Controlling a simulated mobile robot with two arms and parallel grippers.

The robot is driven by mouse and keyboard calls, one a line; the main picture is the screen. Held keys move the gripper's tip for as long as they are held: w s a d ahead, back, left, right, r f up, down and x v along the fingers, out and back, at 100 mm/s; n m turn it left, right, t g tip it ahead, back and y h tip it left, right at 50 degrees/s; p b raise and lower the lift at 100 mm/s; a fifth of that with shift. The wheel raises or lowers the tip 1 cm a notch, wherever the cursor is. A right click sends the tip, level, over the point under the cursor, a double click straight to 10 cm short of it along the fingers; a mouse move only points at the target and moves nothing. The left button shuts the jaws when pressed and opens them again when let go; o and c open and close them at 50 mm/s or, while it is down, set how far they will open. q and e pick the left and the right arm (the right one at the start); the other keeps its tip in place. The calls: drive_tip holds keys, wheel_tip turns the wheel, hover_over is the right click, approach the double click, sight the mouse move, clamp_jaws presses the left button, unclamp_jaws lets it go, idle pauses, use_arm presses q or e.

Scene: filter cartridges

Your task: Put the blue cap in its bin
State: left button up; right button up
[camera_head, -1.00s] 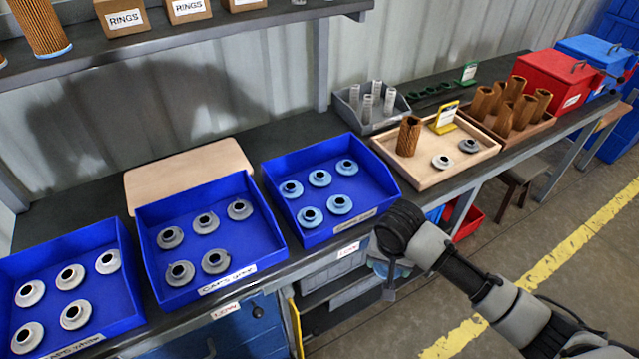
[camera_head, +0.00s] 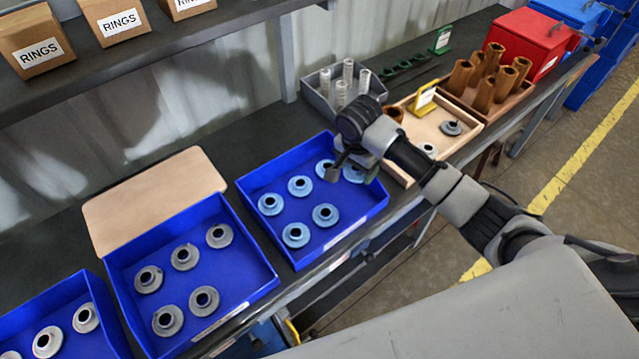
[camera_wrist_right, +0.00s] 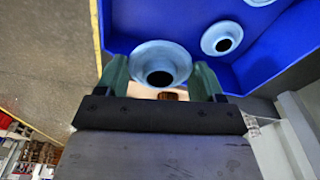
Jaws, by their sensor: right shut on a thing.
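My right gripper (camera_head: 352,166) is over the right part of the blue bin of blue caps (camera_head: 262,234). It is shut on a blue cap (camera_head: 356,174), partly hidden by the gripper in the head view. In the right wrist view the held cap (camera_wrist_right: 158,52) sits between the green fingers, its dark hole facing the camera. The bin wall (camera_wrist_right: 200,62) lies beyond it. Several other blue caps (camera_head: 325,215) lie in the bin. I cannot tell whether the held cap touches the bin floor. My left gripper is out of view.
A bin of grey caps (camera_head: 245,258) stands to the left, and a bin of white caps (camera_head: 112,322) further left. A wooden tray (camera_head: 470,128) and a grey box of white tubes (camera_head: 312,92) are to the right and behind. A shelf (camera_head: 160,55) hangs above.

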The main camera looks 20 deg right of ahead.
hover_over(355, 198)
drive_tip(key=f, duration=0.5)
drive_tip(key=shift+s+a, duration=0.15)
drive_tip(key=shift+s, duration=0.05)
drive_tip(key=f, duration=0.3)
drive_tip(key=shift+w+f, duration=0.2)
drive_tip(key=shift+f, duration=0.35)
drive_tip(key=o, duration=1)
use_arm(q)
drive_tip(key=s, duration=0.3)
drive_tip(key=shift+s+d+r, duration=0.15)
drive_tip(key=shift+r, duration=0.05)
use_arm(e)
drive_tip(key=r, duration=0.4)
drive_tip(key=a+r, duration=0.1)
drive_tip(key=r, duration=0.7)
drive_tip(key=shift+s+a+r, duration=0.1)
drive_tip(key=shift+s+a, duration=0.05)
drive_tip(key=shift+s, duration=0.25)
